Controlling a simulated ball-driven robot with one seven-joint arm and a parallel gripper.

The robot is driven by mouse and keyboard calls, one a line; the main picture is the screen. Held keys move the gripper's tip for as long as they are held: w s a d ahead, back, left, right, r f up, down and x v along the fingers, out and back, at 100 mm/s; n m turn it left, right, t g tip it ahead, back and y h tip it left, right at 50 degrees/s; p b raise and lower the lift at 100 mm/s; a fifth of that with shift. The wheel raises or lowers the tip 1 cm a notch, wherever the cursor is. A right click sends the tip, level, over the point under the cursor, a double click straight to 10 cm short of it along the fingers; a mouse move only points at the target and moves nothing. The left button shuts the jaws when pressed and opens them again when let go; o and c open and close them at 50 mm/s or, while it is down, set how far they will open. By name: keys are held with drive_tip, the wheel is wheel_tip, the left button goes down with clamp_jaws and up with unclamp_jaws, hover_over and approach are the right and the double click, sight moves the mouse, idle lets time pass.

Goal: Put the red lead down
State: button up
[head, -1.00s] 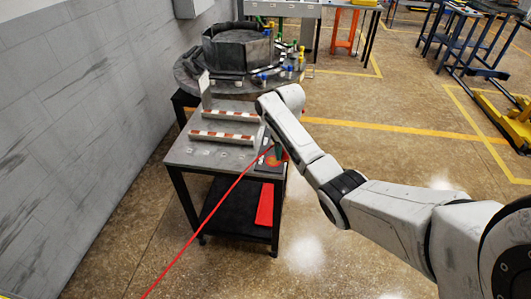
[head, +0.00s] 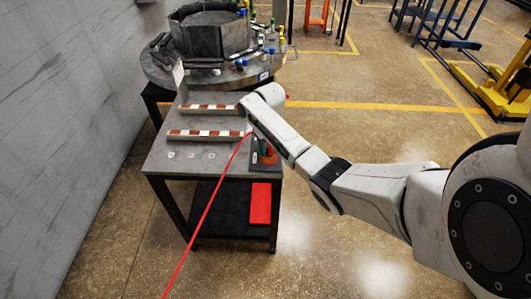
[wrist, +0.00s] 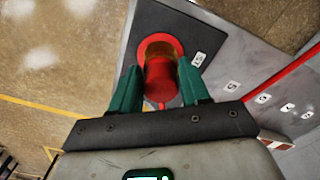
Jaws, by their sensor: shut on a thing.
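The red lead's thick red plug (wrist: 162,85) is between the green fingers of my gripper (wrist: 161,88) in the wrist view. My gripper is shut on it. The plug's far end lines up with a red ring (wrist: 157,44) on a dark plate; I cannot tell whether it touches. In the head view my gripper (head: 265,149) is low over the dark plate (head: 258,169) at the table's right edge, mostly hidden behind my wrist. The red cable (head: 205,215) runs taut from near the gripper down to the bottom of the picture.
The grey table (head: 160,158) carries two red-and-white striped bars (head: 205,134) and several small labelled marks. A red pad (head: 260,203) lies on the black lower shelf (head: 220,210). A dark polygonal vessel (head: 210,38) stands behind on a round plate.

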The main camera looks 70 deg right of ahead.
drive_tip(key=shift+s+a+f+b, duration=0.15)
drive_tip(key=shift+f+b, duration=0.5)
drive_tip(key=shift+f, duration=0.35)
drive_tip(key=shift+f, duration=0.15)
drive_tip(key=o, duration=1.2)
drive_tip(key=shift+c, duration=0.2)
